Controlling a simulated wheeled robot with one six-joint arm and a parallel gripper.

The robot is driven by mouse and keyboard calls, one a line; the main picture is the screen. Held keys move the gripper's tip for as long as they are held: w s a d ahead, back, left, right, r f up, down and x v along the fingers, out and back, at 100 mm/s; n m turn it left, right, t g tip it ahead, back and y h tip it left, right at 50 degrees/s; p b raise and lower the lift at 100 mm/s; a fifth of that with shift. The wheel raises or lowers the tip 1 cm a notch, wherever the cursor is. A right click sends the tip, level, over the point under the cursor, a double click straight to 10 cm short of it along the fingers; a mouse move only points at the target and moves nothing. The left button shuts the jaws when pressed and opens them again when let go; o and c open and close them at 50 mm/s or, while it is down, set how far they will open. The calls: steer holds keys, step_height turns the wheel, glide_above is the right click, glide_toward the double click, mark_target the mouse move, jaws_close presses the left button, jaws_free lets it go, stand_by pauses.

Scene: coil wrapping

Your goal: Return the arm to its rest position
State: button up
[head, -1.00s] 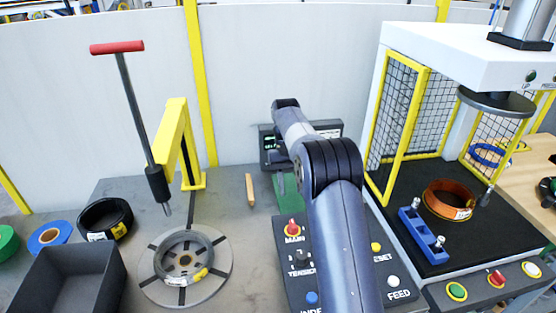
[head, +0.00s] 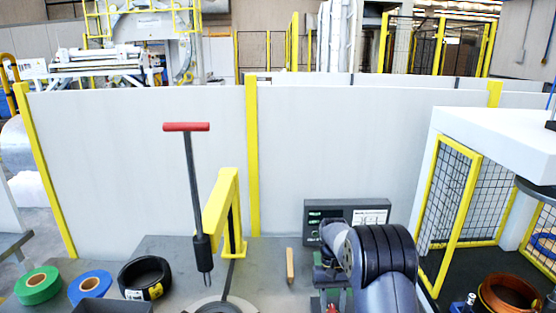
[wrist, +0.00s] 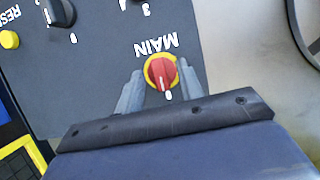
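My gripper (wrist: 160,88) shows in the wrist view with its two grey fingers apart, one on each side of the red MAIN knob (wrist: 161,72) on its yellow ring. The gap between fingers and knob looks empty, and I cannot tell how high the fingers are above the panel. In the head view my arm stands at the lower middle, in front of the control panel, and my gripper is hidden.
The display box (head: 322,209) stands behind my arm. The yellow post (head: 223,210) and red-handled tool (head: 191,165) stand to the left. The press cage (head: 455,205) and copper coil (head: 508,294) are at right. Green (head: 38,285) and blue (head: 90,287) rolls lie far left.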

stand_by(0.4)
steer(key=b+v, duration=0.1)
steer(key=v, duration=1)
steer(key=p+x, duration=0.1)
steer(key=x, duration=1)
steer(key=m+y, duration=0.1)
steer(key=m, duration=0.1)
steer(key=m+y, duration=0.1)
steer(key=m, duration=0.2)
steer(key=shift+d+m+t, duration=0.2)
steer(key=shift+m+t, duration=0.1)
steer(key=m, duration=0.2)
steer(key=m+t+y, duration=0.1)
steer(key=m, duration=0.2)
steer(key=shift+s+y, duration=0.15)
steer(key=shift+y, duration=0.15)
steer(key=m+t, duration=0.1)
steer(key=m, duration=0.3)
steer(key=shift+s+d+t+y, duration=0.1)
steer(key=shift+t+y, duration=0.2)
steer(key=shift+t, duration=0.1)
steer(key=m+t, duration=0.1)
steer(key=m, duration=0.2)
steer(key=shift+s+m, duration=0.1)
steer(key=shift+m, duration=0.2)
steer(key=shift+d+r+b, duration=0.25)
steer(key=shift+r+b, duration=0.05)
steer(key=shift+r, duration=0.25)
